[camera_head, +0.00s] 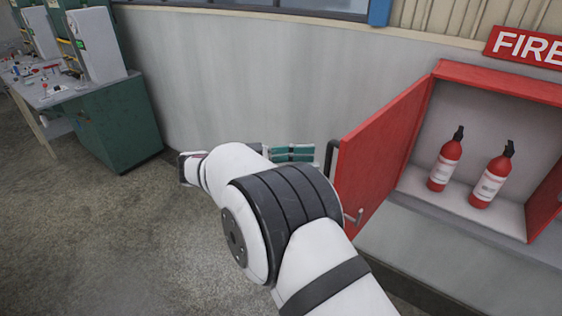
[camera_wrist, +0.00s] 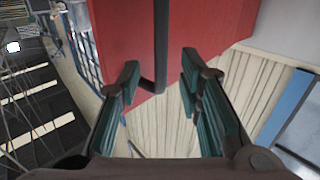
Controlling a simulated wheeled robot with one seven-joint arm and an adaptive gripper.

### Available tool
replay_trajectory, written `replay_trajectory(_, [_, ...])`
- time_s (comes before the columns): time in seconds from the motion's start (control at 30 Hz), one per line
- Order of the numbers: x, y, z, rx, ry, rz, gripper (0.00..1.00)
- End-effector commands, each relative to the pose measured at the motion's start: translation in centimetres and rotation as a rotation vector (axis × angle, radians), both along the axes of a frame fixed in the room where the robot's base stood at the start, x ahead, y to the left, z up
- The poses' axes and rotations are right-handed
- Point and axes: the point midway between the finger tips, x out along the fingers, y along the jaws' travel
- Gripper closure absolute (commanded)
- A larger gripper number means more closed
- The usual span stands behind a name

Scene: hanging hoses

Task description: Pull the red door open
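The red door (camera_head: 385,145) stands swung out from its red cabinet, so the inside shows. A dark bar handle (camera_head: 330,163) runs along its outer left edge. My gripper (camera_head: 312,153), with teal finger pads, is just left of the handle in the head view. In the wrist view, my gripper (camera_wrist: 160,76) is open, and the dark handle (camera_wrist: 160,45) shows in the gap between the fingers, apart from both pads. The red door (camera_wrist: 125,35) fills the top middle there. My arm hides part of the door's lower edge in the head view.
Two red fire extinguishers (camera_head: 446,165) (camera_head: 492,178) stand inside the cabinet (camera_head: 500,82). A red FIRE sign (camera_head: 525,46) is above. A grey wall (camera_head: 240,85) lies behind my gripper. A green cabinet bench (camera_head: 118,125) is at left, with open floor (camera_head: 110,235) before it.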

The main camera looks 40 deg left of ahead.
Motion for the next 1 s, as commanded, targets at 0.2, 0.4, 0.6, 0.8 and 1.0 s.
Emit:
replay_trajectory(0.2, [-3.2,2.7,0.0,0.002,-0.004,0.005,0.67])
replay_trajectory(0.4, [-4.3,3.7,0.0,-0.001,-0.002,-0.001,0.67])
replay_trajectory(0.6, [-4.8,4.2,0.0,0.001,-0.001,0.001,0.67])
replay_trajectory(0.8, [-4.9,4.2,0.0,0.001,0.001,0.001,0.67])
replay_trajectory(1.0, [-4.9,4.2,0.0,0.000,0.000,0.001,0.67])
